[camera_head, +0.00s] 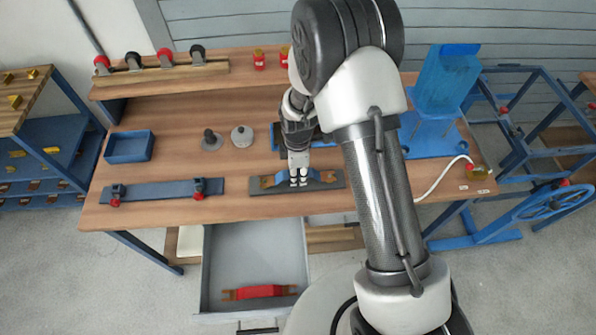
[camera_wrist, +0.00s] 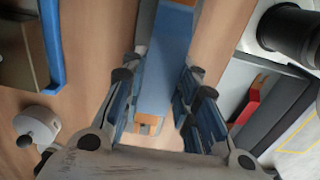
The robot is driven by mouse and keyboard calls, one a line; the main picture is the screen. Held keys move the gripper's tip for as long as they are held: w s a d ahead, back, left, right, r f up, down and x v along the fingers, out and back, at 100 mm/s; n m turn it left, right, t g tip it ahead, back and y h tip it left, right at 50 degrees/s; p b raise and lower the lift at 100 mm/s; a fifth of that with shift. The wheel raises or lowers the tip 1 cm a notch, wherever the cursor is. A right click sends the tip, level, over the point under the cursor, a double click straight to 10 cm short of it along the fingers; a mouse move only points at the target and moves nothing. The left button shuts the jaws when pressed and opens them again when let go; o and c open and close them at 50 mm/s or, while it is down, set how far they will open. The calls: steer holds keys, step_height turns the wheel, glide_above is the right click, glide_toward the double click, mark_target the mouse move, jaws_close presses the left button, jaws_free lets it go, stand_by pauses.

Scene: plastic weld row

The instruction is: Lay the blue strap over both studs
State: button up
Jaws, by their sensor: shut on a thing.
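The blue strap (camera_head: 290,179) has tan ends and lies along a dark flat plate (camera_head: 335,181) near the table's front edge in the head view. My gripper (camera_head: 298,180) is over its middle, fingers pointing down. In the wrist view the strap (camera_wrist: 163,65) runs up between the fingers of my gripper (camera_wrist: 157,105), shut on it, with one tan end (camera_wrist: 148,126) showing near. I cannot tell whether the strap touches the plate. A long grey-blue bar (camera_head: 158,190) to the left carries two upright fittings with red parts. I cannot make out which fittings are the studs.
An open drawer (camera_head: 205,265) below the front edge holds a red strap (camera_head: 260,292). Bare wood lies left of my gripper.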

steer(key=shift+s+f+b, duration=0.1)
steer(key=shift+f+b, duration=0.2)
steer(key=shift+f, duration=0.95)
steer(key=o, duration=1.1)
steer(key=shift+o, duration=0.6)
steer(key=o, duration=0.3)
steer(key=shift+o, duration=0.2)
steer(key=shift+r, duration=0.1)
steer(key=shift+w+r+p, duration=0.2)
steer(key=shift+r+p, duration=0.35)
steer(key=shift+r, duration=0.1)
steer(key=shift+w+r+p, duration=0.25)
steer(key=shift+r+p, duration=0.3)
steer(key=shift+r, duration=0.1)
steer(key=shift+w+r+p, duration=0.2)
steer(key=shift+r+p, duration=0.35)
steer(key=shift+r, duration=0.1)
steer(key=shift+s+r+p, duration=0.1)
steer(key=shift+r+p, duration=0.85)
steer(key=shift+r, duration=0.5)
